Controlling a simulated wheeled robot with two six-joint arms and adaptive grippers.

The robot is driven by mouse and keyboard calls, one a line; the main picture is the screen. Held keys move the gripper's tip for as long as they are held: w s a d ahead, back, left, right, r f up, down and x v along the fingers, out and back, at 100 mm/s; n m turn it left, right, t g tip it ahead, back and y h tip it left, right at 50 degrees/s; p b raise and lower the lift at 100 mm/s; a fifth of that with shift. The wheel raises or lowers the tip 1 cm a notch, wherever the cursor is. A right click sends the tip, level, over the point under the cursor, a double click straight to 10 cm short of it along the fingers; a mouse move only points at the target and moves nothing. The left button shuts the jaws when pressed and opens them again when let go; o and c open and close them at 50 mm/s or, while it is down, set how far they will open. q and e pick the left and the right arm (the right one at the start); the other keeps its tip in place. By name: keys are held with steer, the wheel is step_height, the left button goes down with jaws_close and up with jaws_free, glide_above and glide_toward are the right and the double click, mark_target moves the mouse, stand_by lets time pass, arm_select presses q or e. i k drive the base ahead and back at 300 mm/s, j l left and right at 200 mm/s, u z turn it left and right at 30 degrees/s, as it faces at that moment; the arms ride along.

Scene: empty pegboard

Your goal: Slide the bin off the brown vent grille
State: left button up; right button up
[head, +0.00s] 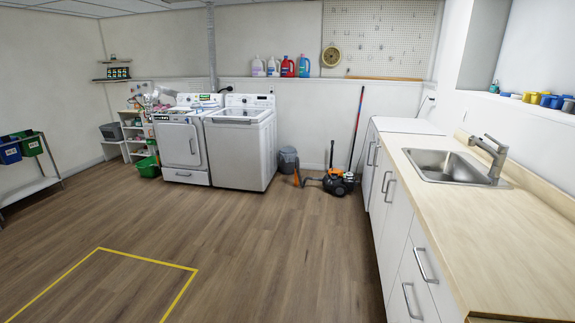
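A small grey bin (288,160) stands upright on the wood floor against the back wall, just right of the washer. A green bin (148,167) sits on the floor left of the dryer. I cannot tell which of these bins is the one named. No brown vent grille can be made out; the floor under both bins is hidden or too small to read. Neither of my grippers is in view.
An orange and black vacuum (338,182) with poles stands right of the grey bin. The washer (240,145) and dryer (182,150) line the back wall. A counter (480,220) runs along the right. A yellow-taped outline (150,261) marks the open front floor.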

mark_target(286, 168)
steer(key=i+z, duration=0.1)
steer(key=i, duration=3.9)
steer(key=i+u, duration=0.1)
steer(key=i, duration=0.6)
steer(key=i+l, duration=0.1)
steer(key=i, duration=0.6)
steer(key=i+u, duration=0.15)
steer(key=i, duration=0.55)
